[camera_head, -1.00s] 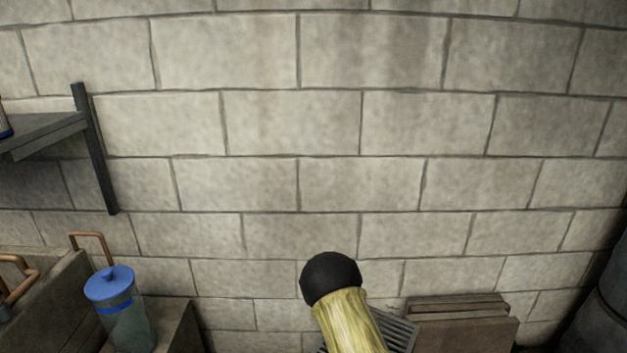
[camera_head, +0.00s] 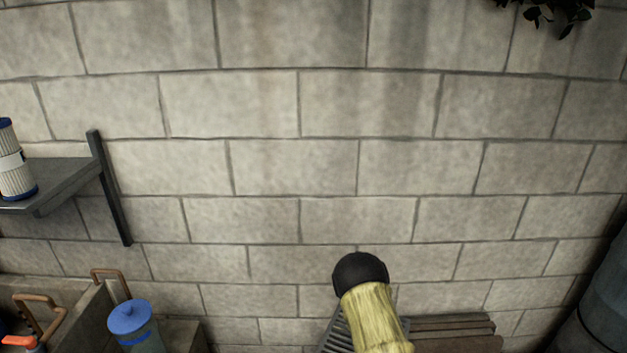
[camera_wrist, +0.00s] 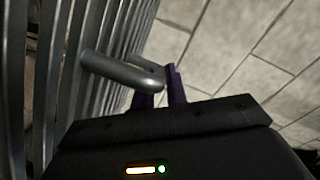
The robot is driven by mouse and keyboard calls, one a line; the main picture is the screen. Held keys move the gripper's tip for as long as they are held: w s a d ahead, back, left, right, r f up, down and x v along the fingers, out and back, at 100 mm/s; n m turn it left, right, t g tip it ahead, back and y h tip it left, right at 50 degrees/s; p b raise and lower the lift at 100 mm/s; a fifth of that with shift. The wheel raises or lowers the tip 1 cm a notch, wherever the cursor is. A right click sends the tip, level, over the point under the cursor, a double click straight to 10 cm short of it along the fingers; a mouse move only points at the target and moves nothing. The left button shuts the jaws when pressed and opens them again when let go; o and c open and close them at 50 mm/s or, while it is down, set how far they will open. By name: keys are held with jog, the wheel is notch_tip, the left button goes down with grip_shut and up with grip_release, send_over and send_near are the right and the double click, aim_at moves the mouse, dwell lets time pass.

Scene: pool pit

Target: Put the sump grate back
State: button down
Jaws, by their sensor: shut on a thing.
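The sump grate (camera_wrist: 45,75) fills the left of the wrist view as a row of grey metal slats. A round metal handle (camera_wrist: 115,70) stands out from it. My gripper (camera_wrist: 160,88) has its dark purple fingers shut on the end of this handle. In the head view the grate's slats (camera_head: 336,334) show only in part, low in the picture, left of my yellow arm link. The gripper itself is hidden behind my arm there. The sump opening is not in view.
A block wall fills most of the head view. A dark shelf (camera_head: 62,182) with a filter cartridge (camera_head: 14,165) is at left. Below are a blue-lidded jar (camera_head: 130,322) and a bin with copper-coloured handles (camera_head: 40,312). Boards (camera_head: 455,335) lie at lower right, beside a dark barrel (camera_head: 600,300).

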jog(key=shift+n+y, duration=0.4)
notch_tip(320, 180, up, 7)
jog(key=p, duration=0.8)
jog(key=shift+r, duration=0.2)
jog(key=shift+r+v, duration=0.3)
jog(key=shift+v, duration=0.85)
jog(key=shift+r+v, duration=0.25)
jog(key=shift+v, duration=0.9)
jog(key=shift+w+d, duration=0.1)
